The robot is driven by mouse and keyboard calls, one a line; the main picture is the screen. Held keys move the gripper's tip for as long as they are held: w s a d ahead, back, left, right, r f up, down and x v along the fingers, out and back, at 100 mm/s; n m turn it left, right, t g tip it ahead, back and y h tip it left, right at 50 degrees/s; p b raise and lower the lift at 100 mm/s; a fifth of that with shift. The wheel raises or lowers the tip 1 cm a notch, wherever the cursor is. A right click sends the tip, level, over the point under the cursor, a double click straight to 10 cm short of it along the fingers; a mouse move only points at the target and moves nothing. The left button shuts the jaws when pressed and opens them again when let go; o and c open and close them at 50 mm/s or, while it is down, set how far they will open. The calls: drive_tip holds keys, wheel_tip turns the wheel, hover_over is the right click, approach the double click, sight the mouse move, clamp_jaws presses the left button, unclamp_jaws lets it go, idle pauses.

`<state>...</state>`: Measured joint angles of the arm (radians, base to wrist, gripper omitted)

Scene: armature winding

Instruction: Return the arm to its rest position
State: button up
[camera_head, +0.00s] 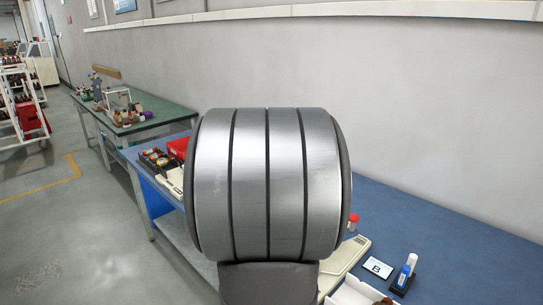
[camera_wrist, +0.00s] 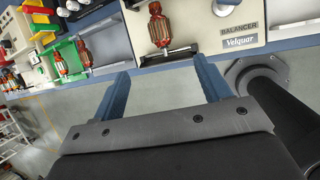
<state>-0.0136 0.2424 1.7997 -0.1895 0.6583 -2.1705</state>
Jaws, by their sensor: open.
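My gripper (camera_wrist: 160,68) shows in the wrist view, with two blue fingers spread wide apart. Nothing is held between them. Grey floor and the blue bench edge show in the gap. An armature (camera_wrist: 159,27) with copper windings stands on the cream balancer (camera_wrist: 228,32), just beyond the fingertips in the picture. My gripper is not visible in the head view, where a large grey ribbed cylinder, likely part of my arm, fills the middle and hides much of the bench.
The blue bench (camera_head: 455,255) carries a card marked B (camera_head: 378,267) and a blue-and-white bottle (camera_head: 406,271). A green table (camera_head: 140,122) stands farther back on the left. In the wrist view, a green tray (camera_wrist: 49,65) holds armatures. Open floor (camera_head: 75,230) lies at left.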

drive_tip(key=x, duration=1.7)
drive_tip(key=shift+s+a+r, duration=0.1)
drive_tip(key=shift+r, duration=0.05)
drive_tip(key=v, duration=1.7)
drive_tip(key=x, duration=1.7)
wheel_tip(320, 180, up, 5)
drive_tip(key=shift+f, duration=0.1)
drive_tip(key=shift+r, duration=0.8)
